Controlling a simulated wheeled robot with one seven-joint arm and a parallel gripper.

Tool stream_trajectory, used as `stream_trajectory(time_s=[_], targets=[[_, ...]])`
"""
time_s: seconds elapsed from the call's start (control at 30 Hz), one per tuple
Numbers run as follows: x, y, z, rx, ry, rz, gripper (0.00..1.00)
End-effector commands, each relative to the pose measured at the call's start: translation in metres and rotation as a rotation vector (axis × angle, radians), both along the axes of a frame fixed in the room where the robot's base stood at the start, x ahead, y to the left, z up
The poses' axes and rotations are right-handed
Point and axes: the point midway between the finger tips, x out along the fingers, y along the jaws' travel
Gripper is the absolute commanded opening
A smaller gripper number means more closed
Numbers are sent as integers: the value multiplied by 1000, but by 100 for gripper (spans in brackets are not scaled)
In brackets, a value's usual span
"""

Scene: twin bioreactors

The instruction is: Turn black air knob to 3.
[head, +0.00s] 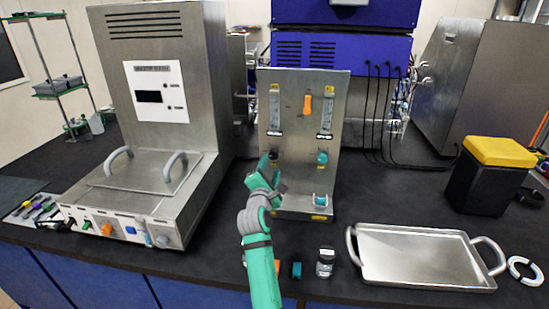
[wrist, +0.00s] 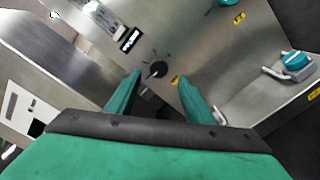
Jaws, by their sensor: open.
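The black air knob (wrist: 158,68) is on the metal panel, just beyond and between my fingertips in the wrist view. It is a dark round dial, and its setting is too small to read. My gripper (wrist: 160,80) is open, with one green finger on each side below the knob, apparently not closed on it. In the head view my gripper (head: 267,160) is at the left side of the upright panel (head: 300,180), covering most of the knob.
A teal knob (head: 322,157) is right of the gripper on the panel, with an orange knob (head: 307,105) above, between two flow tubes. Another teal knob (head: 320,199) sits on the panel's foot. A metal tray (head: 420,257) lies right; a steel unit (head: 165,60) stands left.

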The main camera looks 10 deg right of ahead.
Motion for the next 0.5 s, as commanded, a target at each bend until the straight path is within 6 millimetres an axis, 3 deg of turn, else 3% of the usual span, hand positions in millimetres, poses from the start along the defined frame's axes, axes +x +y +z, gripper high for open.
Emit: stream_trajectory(time_s=[0.2,0.5], targets=[[34,-15,1,0,0,-1,48],[61,-31,0,1,0,-5,48]])
